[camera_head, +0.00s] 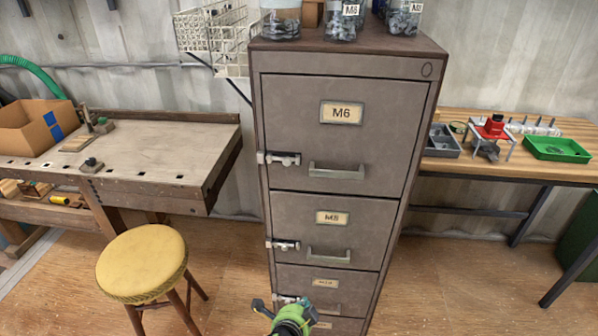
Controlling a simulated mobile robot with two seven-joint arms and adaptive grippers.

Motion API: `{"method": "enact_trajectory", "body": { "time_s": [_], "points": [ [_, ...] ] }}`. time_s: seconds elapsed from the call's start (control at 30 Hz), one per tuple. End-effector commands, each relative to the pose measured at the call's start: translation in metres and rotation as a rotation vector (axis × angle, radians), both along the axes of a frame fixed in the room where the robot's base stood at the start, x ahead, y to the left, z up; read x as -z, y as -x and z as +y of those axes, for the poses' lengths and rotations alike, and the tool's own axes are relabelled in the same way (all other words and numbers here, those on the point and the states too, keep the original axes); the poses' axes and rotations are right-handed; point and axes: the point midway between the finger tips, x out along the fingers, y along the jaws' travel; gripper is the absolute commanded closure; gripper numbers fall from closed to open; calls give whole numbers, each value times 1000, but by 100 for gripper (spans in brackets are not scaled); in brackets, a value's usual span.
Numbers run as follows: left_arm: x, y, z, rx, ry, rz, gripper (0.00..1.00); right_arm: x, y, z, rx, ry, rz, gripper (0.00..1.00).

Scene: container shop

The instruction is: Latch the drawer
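A tall grey-brown metal cabinet (347,63) stands in the middle, its stacked drawers looking closed. The top drawer (290,110) is labelled M6 and the second drawer (300,215) M8. The third drawer (350,285) has a label too small to read surely. Bolt-like latches sit at the left edge: the top latch (283,159), the second latch (285,245) and a third latch (281,298), partly hidden. My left gripper (282,303) is low in front of the third drawer's left side, fingers apart around the third latch's place; contact cannot be told. My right gripper is out of view.
A round yellow stool (141,262) stands left of the cabinet, before a wooden workbench (150,150) with a cardboard box (35,127). Jars (281,20) stand on the cabinet. A right-hand bench (480,168) holds a green tray (557,149). Floor right of the cabinet is clear.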

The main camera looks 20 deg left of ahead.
Motion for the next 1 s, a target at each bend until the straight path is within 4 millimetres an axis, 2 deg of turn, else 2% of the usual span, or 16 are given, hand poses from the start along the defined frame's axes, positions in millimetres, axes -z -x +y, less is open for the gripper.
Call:
{"method": "enact_trajectory", "body": {
  "time_s": [0.03,0.1,0.2,0.3,0.4,0.5,0.6,1.0],
  "points": [
    [-42,-17,0,18,-58,-79,100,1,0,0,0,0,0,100],
    [-97,-33,3,32,-152,-176,100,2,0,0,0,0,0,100],
    [-171,-43,9,27,-276,-300,100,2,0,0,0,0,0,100],
    [-234,-41,17,3,-379,-400,100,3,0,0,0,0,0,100],
    [-279,-35,25,-26,-451,-467,100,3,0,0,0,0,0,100],
    [-307,-28,31,-50,-496,-508,100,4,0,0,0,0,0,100],
    [-320,-24,34,-63,-518,-527,100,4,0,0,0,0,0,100],
    [-323,-25,35,-66,-522,-531,100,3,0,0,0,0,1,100]
  ]
}}
